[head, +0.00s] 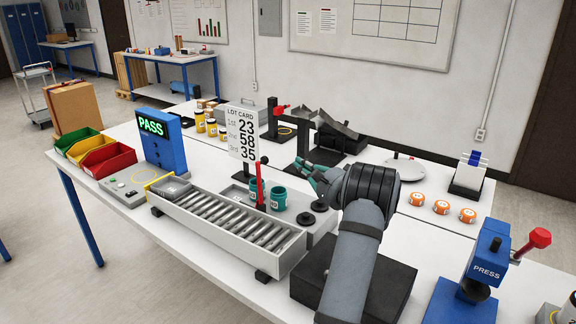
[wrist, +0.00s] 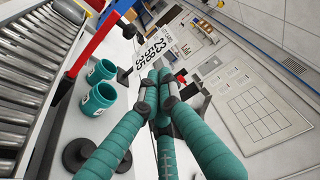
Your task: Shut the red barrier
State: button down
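In the wrist view the red bar (wrist: 92,40) runs slanted at the upper left, beyond the teal cups. My gripper (head: 318,174) is to the right of the barrier in the head view and apart from it. In the wrist view its teal fingers (wrist: 160,82) come together at the tips, with nothing seen between them.
The lot card (head: 242,135) stands behind the barrier. The blue PASS box (head: 163,143) is farther left. A black chute (head: 338,128) stands behind my gripper.

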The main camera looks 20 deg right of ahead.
jog(key=w+a+p, duration=0.5)
jog(key=w+p, duration=0.2)
jog(key=shift+a, duration=0.15)
jog(key=shift+s, duration=0.1)
dwell(0.3)
jog(key=shift+f+b, duration=0.2)
jog(key=shift+b, duration=0.5)
